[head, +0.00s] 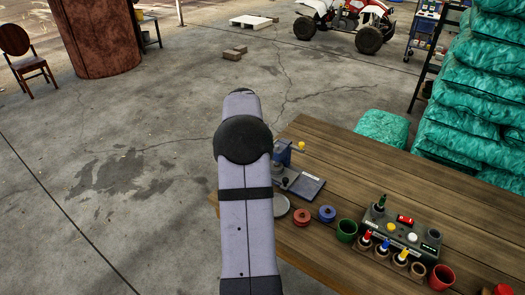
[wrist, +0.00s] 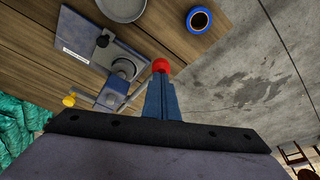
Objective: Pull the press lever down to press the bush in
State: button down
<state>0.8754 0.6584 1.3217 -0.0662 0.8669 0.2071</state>
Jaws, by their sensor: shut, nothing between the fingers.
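The press stands on the wooden table, partly hidden behind my arm in the head view (head: 284,154). A red ball (wrist: 160,65), apparently the lever's knob, appears right at the tips of my gripper (wrist: 161,78). My gripper's fingers are shut with nothing between them. I cannot tell whether they touch the ball. The lever's rod is not clearly visible.
A grey dish (head: 280,206), a red spool (head: 302,217) and a blue spool (head: 327,213) lie near the press. A control box (head: 400,232) and several coloured cups stand to the right. Teal sacks (head: 475,110) are stacked beyond the table. Open concrete floor lies left.

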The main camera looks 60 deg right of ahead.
jog(key=shift+s+a+b+x, duration=0.1)
jog(key=shift+s+b+x, duration=0.1)
jog(key=shift+x, duration=0.65)
jog(key=shift+s+a+b+x, duration=0.1)
jog(key=shift+b+x, duration=0.15)
jog(key=shift+x, duration=0.55)
jog(key=shift+s+a+b+x, duration=0.1)
jog(key=shift+b+x, duration=0.1)
jog(key=shift+x, duration=0.65)
dwell(2.0)
jog(key=shift+d+f, duration=0.5)
jog(key=shift+f, duration=0.35)
dwell(1.3)
jog(key=shift+r, duration=0.1)
notch_tip(320, 180, up, 13)
jog(key=p, duration=1)
dwell(0.6)
